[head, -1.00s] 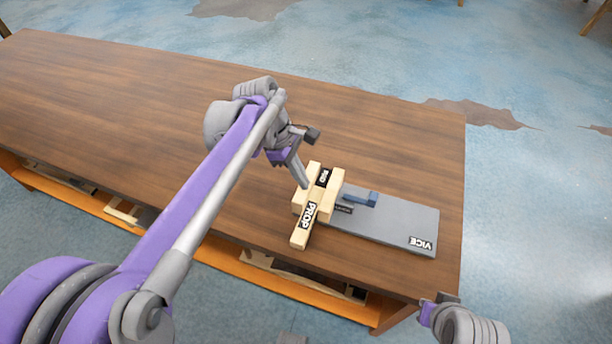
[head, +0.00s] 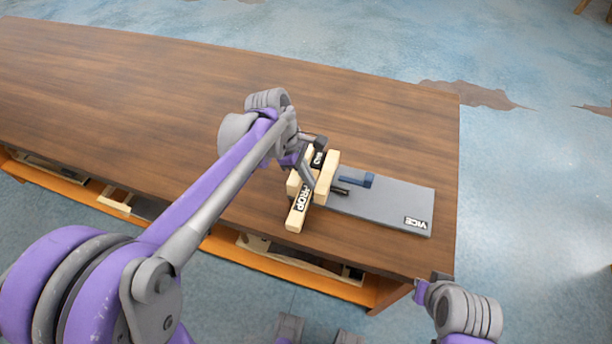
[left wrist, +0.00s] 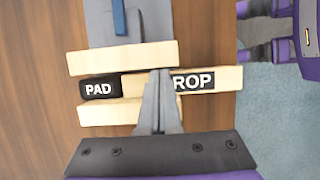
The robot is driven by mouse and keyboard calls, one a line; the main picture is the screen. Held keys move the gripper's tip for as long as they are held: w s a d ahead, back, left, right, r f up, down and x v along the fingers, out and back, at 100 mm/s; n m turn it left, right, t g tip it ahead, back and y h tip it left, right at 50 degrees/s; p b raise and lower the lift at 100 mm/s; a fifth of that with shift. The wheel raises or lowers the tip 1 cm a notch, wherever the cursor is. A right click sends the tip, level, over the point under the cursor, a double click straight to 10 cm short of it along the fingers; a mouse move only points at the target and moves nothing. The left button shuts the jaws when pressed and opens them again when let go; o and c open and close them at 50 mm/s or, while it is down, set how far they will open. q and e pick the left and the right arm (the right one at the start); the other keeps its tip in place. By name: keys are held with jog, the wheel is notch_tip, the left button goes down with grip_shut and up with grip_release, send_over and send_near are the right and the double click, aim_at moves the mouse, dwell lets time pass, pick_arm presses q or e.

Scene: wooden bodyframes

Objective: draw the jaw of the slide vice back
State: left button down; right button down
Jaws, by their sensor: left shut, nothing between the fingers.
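The slide vice has a grey base plate (head: 385,205) marked VICE and two pale wooden jaw blocks. The block nearer the plate (head: 327,178) stands by a blue handle piece (head: 357,181); it also shows in the left wrist view (left wrist: 110,58). The other block (left wrist: 105,113) lies parallel to it. Between them are a black PAD piece (left wrist: 98,88) and a wooden bar marked PROP (head: 296,220). My left gripper (left wrist: 160,78) is shut and empty, its tips over the PROP bar, close to the plate-side block. Contact cannot be told. My right gripper (head: 438,279) is at the lower right, its fingers unclear.
The brown wooden table (head: 130,90) is clear to the left and behind the vice. Its right edge lies just beyond the plate. A lower orange shelf (head: 290,280) holds wooden frames under the front edge.

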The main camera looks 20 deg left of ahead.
pick_arm(q)
jog(key=d, duration=1.5)
jog(key=shift+s, duration=0.25)
jog(key=shift+d, duration=0.25)
